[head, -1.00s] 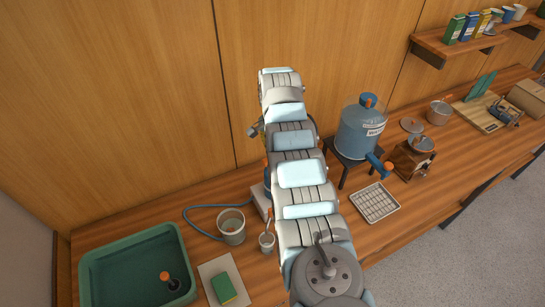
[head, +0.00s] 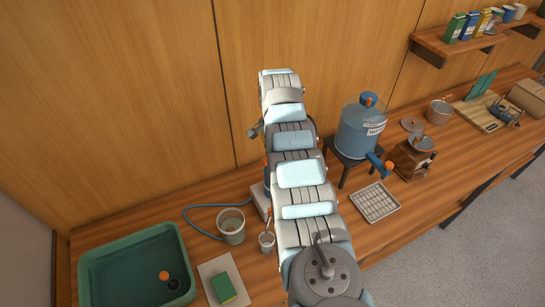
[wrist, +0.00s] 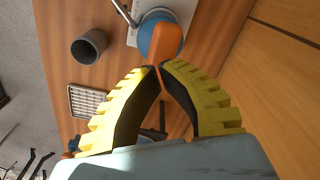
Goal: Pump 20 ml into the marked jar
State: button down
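My gripper (wrist: 160,67) shows in the wrist view with its two yellow, black-padded fingers curved in and their tips together. The tips are at an orange lever-like part (wrist: 166,42) on a round blue body (wrist: 150,30). A thin orange strip shows between the fingers; whether they grip it I cannot tell. A pale base (wrist: 132,38) lies beside the blue body. A grey open jar (wrist: 90,46) stands on the counter nearby; I see no mark on it. In the head view my arm hides the gripper and most of the blue body.
In the head view a green basin (head: 138,232), a grey beaker (head: 231,225) and a small cup (head: 267,241) stand left of my arm. A blue tank (head: 361,130), a wire rack (head: 375,203) and a wooden grinder (head: 412,161) are right. The wooden wall is close behind.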

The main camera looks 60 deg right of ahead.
jog(key=shift+f+b, duration=1.85)
jog(key=shift+f, duration=0.9)
jog(key=shift+r, duration=0.1)
jog(key=shift+r+p, duration=0.8)
jog(key=shift+r, duration=2.3)
jog(key=shift+r, duration=0.15)
notch_tip(320, 180, up, 6)
jog(key=shift+f, duration=0.1)
